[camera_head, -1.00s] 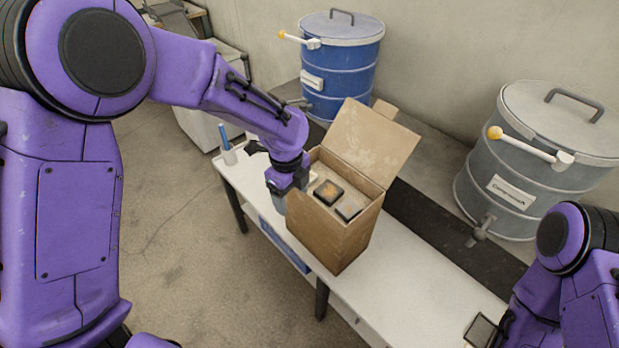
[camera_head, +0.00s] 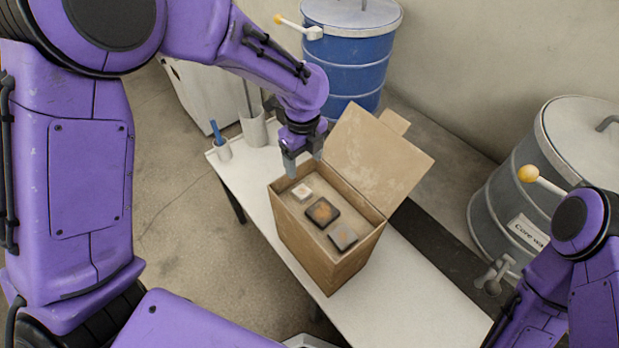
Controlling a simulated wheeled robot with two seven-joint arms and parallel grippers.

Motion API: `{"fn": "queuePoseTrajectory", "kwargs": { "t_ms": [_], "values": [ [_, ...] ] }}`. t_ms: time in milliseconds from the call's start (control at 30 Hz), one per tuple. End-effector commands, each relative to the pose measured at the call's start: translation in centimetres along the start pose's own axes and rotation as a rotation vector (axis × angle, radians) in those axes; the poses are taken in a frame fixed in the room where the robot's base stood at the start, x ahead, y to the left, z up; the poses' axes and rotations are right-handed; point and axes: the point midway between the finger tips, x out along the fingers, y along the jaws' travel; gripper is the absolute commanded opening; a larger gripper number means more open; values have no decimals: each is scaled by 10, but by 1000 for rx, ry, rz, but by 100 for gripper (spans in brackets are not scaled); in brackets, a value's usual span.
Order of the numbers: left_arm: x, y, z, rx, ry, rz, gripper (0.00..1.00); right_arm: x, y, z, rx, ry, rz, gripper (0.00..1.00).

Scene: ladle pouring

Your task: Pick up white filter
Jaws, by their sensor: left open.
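A small whitish square filter (camera_head: 302,191) lies in the open cardboard box (camera_head: 327,262), near its far left corner. A dark-rimmed filter with a brown middle (camera_head: 323,212) and a grey square filter (camera_head: 343,238) lie beside it in a row. My left gripper (camera_head: 304,166) is open and empty, pointing down just above the box's far edge, close to the whitish filter. I cannot tell how high it is above the filter. My right arm shows at the right edge, but its gripper is out of view.
The box stands on a white table (camera_head: 425,295) with its lid flap (camera_head: 378,160) raised at the back right. A cup with a blue tool (camera_head: 222,149) and a grey holder (camera_head: 253,129) stand at the table's far left. A blue drum (camera_head: 350,65) and a grey drum (camera_head: 530,170) stand behind.

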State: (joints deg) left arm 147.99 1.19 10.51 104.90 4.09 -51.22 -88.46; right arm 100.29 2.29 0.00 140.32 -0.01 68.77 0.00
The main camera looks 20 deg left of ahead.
Motion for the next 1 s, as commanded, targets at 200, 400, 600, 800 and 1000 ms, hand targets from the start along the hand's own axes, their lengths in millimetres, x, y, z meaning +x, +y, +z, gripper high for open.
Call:
{"fn": "queuePoseTrajectory", "kwargs": {
  "t_ms": [200,400,600,800,1000],
  "values": [
    [37,3,-1,0,0,5,72,-7,1,-2,-1,-2,1,0],
    [62,4,-1,1,0,8,72,-16,2,-6,-1,-2,1,0],
    [97,5,-2,-1,0,4,72,-25,2,-10,0,-1,0,0],
    [103,5,-2,1,0,1,72,-24,2,-9,0,-1,1,0],
    [103,5,-2,0,0,2,30,-24,2,-9,0,-2,1,0]
  ]
}}
